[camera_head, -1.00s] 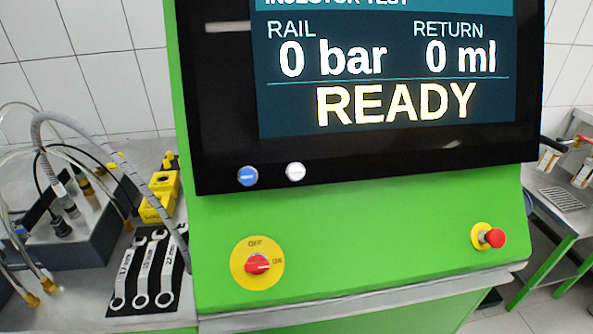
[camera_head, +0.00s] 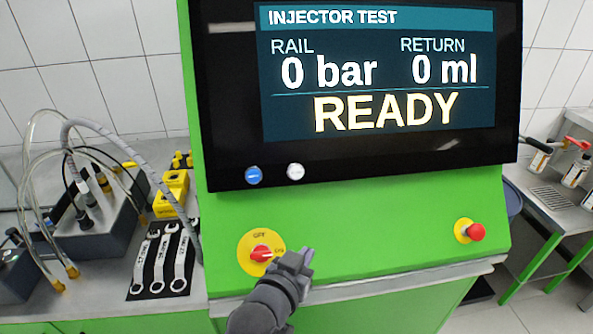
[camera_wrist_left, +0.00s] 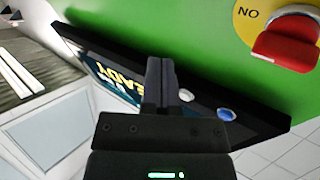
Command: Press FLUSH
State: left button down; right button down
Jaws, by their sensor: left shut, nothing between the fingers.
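Two round buttons sit on the black bezel under the screen: a blue button (camera_head: 254,175) and a white button (camera_head: 295,171). Their lettering is too small to read, so I cannot tell which is FLUSH. In the left wrist view the blue button (camera_wrist_left: 226,114) and white button (camera_wrist_left: 197,105) lie just right of the fingers. My left gripper (camera_head: 305,257) is shut and empty. In the head view it is below the buttons, beside the red switch, and appears clear of both buttons. My right gripper is out of view.
The red rotary switch (camera_head: 262,254) on its yellow plate is close to my left gripper. A red emergency stop (camera_head: 475,232) is at the panel's right. The screen (camera_head: 380,75) reads READY, 0 bar, 0 ml. Wrenches (camera_head: 160,262) and hoses lie on the left bench.

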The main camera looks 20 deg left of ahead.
pick_arm(q)
notch_tip(320, 180, up, 14)
jog(key=t, duration=0.4)
jog(key=shift+w+a+r+n+t+p, duration=0.15)
jog(key=shift+a+r+n+t+p, duration=0.1)
jog(key=shift+n+t+p, duration=0.1)
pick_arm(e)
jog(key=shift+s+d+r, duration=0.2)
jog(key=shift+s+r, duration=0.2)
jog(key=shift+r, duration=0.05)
pick_arm(q)
jog(key=shift+f, duration=0.1)
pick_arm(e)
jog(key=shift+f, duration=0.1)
